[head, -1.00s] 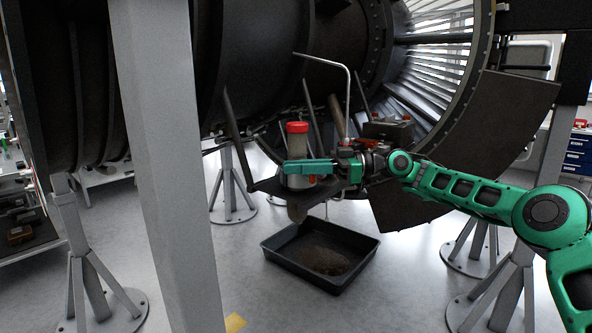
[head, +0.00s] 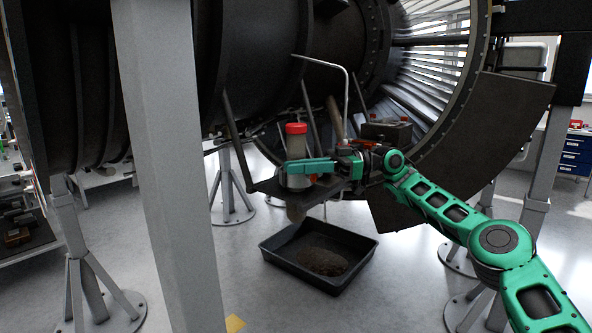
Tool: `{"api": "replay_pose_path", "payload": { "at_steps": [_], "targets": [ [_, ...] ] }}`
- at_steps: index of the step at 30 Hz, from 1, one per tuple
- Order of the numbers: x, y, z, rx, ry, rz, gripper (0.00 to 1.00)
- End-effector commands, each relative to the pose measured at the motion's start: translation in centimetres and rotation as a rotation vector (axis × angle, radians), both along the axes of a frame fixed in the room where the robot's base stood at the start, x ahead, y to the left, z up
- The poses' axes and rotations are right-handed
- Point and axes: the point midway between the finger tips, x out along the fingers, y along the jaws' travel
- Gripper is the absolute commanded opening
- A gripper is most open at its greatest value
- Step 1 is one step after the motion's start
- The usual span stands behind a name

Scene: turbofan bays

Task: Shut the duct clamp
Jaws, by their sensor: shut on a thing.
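My gripper (head: 295,166) reaches in from the right, with its green fingers across the front of a red-capped canister (head: 296,144). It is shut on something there. The fingers hide the canister's middle, and I cannot tell whether they hold its body or a fitting on it. The canister stands upright on a small dark shelf (head: 268,187) below the engine, with its pale lower part showing under the fingers. I cannot make out the duct clamp as a separate part.
A thin bent metal pipe (head: 347,82) rises close behind my wrist. A dark tray (head: 290,274) with brown grit lies on the floor below. A grey post (head: 160,150) stands at the left. A curved dark panel (head: 500,115) hangs open at the right.

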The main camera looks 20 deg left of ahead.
Motion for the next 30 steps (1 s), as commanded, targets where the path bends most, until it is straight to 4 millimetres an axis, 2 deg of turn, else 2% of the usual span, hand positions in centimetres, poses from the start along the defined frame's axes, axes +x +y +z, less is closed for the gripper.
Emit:
{"api": "replay_pose_path", "payload": {
  "at_steps": [12,13,15,25,30],
  "targets": [
    [-0.06,0.01,0.14,0.002,0.002,0.002,0.0],
    [-0.07,0.0,0.14,0.002,0.002,0.002,0.16],
    [-0.07,-0.01,0.14,0.001,0.002,0.002,0.3],
    [0.02,-0.12,0.16,0.001,0.001,0.001,0.3],
    [0.08,-0.02,0.93,0.003,-0.001,0.002,0.3]
  ]
}}
